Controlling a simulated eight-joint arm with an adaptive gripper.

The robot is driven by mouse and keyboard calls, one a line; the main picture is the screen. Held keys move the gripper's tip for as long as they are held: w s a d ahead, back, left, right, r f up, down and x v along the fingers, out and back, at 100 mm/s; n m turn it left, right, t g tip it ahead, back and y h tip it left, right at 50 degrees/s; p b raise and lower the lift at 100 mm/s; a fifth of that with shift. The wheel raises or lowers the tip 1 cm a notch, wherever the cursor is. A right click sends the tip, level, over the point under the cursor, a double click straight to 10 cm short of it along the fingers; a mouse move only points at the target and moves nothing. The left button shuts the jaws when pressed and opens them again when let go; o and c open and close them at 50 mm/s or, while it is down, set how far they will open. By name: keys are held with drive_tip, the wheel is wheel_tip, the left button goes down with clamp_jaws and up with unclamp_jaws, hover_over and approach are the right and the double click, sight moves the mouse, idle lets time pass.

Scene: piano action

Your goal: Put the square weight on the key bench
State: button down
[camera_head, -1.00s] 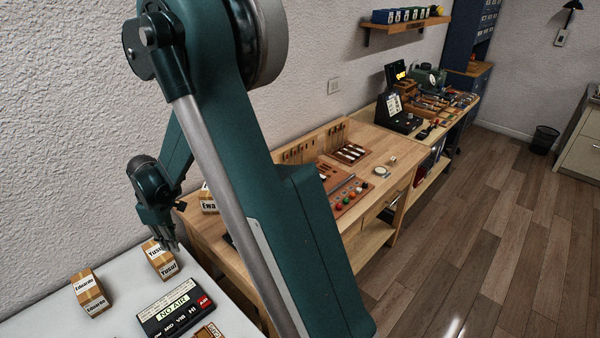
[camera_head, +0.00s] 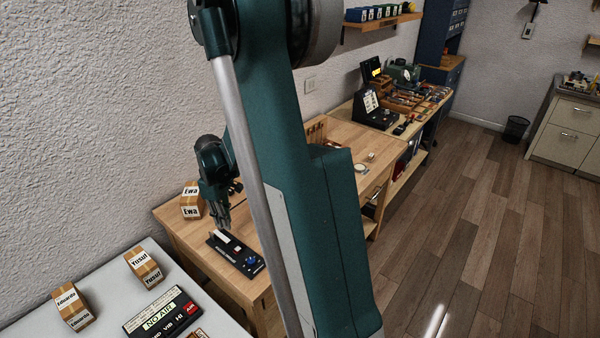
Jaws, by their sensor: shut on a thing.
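My gripper (camera_head: 223,222) points down over the near end of the wooden workbench. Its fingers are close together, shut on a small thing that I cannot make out. Just below the fingertips lies a low black fixture (camera_head: 250,266) with a white key-like bar and a blue knob, which looks like the key bench. I cannot tell whether the gripper or what it holds touches the fixture. I cannot make out the square weight by itself. My arm hides much of the workbench.
A carton marked Ewa (camera_head: 191,203) stands just left of my gripper. Cartons marked Yusuf (camera_head: 144,266) and Eduardo (camera_head: 72,307) and a dark NO AIR box (camera_head: 160,314) are on the pale table (camera_head: 110,290). Tools crowd the farther bench (camera_head: 400,112).

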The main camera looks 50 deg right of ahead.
drive_tip(key=s+d+r+m+p, duration=0.2)
drive_tip(key=s+d+m, duration=0.2)
drive_tip(key=s+d, duration=1.3)
drive_tip(key=shift+s+d, duration=0.2)
drive_tip(key=shift+d, duration=0.95)
drive_tip(key=shift+f, duration=0.1)
drive_tip(key=shift+f, duration=2.8)
drive_tip(key=shift+f, duration=2.1)
drive_tip(key=shift+f+b, duration=0.2)
drive_tip(key=shift+b, duration=0.25)
